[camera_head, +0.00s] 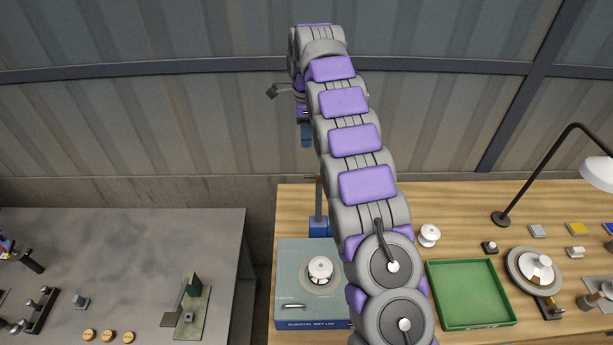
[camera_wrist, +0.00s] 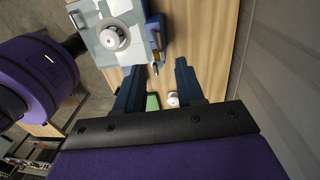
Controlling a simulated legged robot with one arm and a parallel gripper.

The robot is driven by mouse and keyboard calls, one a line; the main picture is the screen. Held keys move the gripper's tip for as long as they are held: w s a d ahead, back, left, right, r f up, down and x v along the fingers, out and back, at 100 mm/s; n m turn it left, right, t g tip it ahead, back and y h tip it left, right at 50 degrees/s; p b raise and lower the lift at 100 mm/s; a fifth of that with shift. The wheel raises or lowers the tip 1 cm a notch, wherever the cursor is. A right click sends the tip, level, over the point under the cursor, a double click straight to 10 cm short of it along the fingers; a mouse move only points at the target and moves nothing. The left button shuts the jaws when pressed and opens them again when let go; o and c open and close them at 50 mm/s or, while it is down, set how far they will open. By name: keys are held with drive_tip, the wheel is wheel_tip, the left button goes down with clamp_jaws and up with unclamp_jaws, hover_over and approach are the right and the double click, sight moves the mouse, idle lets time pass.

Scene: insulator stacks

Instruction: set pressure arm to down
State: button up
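A blue-grey box fixture (camera_head: 290,262) stands on the left part of the wooden table, with a white insulator disc (camera_head: 320,268) on its top. At its back edge is a blue block (camera_head: 319,228) with a thin post, which looks like the pressure arm (camera_head: 318,195), standing upright. My gripper (camera_head: 306,140) hangs above the post in the head view. In the wrist view my gripper (camera_wrist: 158,66) is open, its two dark blue fingers apart. The pressure arm's end (camera_wrist: 155,69) shows between the fingers, apparently untouched. The box's top (camera_wrist: 88,20) and insulator (camera_wrist: 113,37) lie beyond.
A green tray (camera_head: 468,325), a small white insulator (camera_head: 429,235), a larger insulator on a round plate (camera_head: 537,268) and a lamp (camera_head: 530,185) are to the right. A grey table (camera_head: 120,240) with several parts is to the left. A wall stands behind.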

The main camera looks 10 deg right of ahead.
drive_tip(key=shift+s+a+f+b, duration=0.1)
drive_tip(key=shift+s+f+b, duration=0.15)
drive_tip(key=shift+f, duration=1.9)
drive_tip(key=shift+s+f+b, duration=0.15)
drive_tip(key=shift+f+b, duration=0.05)
drive_tip(key=shift+f, duration=2)
drive_tip(key=shift+s+a+f+b, duration=0.1)
drive_tip(key=shift+s+f+b, duration=0.15)
drive_tip(key=shift+f, duration=1.9)
drive_tip(key=shift+d, duration=0.1)
clamp_jaws()
